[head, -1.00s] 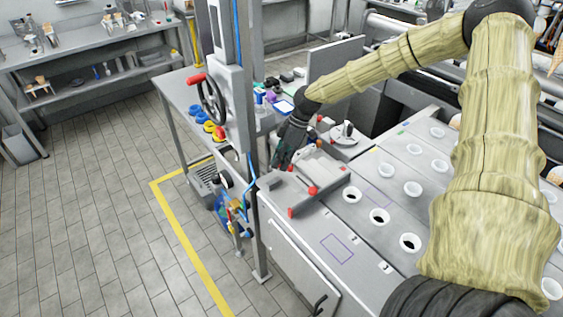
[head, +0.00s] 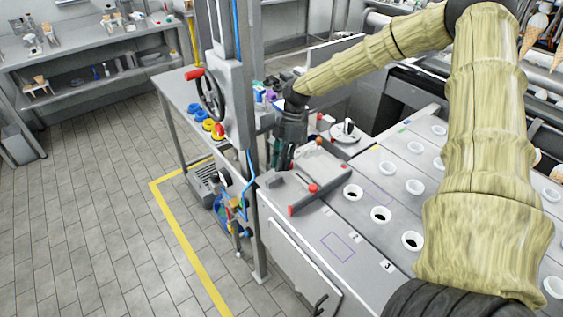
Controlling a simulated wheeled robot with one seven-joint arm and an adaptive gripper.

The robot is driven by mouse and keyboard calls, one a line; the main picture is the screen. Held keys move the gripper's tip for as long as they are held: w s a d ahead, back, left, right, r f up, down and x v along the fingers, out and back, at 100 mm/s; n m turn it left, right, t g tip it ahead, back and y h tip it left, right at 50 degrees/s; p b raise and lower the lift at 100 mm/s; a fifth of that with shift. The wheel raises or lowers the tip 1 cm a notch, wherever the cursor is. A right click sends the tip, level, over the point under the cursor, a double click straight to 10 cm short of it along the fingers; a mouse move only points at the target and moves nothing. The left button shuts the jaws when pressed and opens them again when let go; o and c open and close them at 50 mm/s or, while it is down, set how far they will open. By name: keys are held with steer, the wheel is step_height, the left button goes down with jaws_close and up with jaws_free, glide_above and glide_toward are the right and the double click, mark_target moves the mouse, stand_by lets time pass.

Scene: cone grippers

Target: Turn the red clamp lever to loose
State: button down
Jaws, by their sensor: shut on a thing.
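A grey clamp fixture (head: 328,187) lies on the near-left corner of the machine top. A red knob (head: 313,188) sits on its front edge, and a red end piece (head: 291,211) is at its near-left corner. My dark gripper (head: 279,164) points down at the far-left end of the fixture, beside a grey block (head: 273,180). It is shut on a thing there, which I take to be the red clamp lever. The fingers hide most of the held part, so the lever's exact angle cannot be told.
A steel post (head: 252,200) with a red-knobbed handwheel (head: 211,92) stands close left of my gripper. White-rimmed holes (head: 380,215) line the machine top to the right. The floor at left is clear.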

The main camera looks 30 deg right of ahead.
stand_by(0.3)
steer(key=c, duration=1.5)
jaws_free()
steer(key=shift+d, duration=0.1)
steer(key=v, duration=1.2)
steer(key=shift+w, duration=0.1)
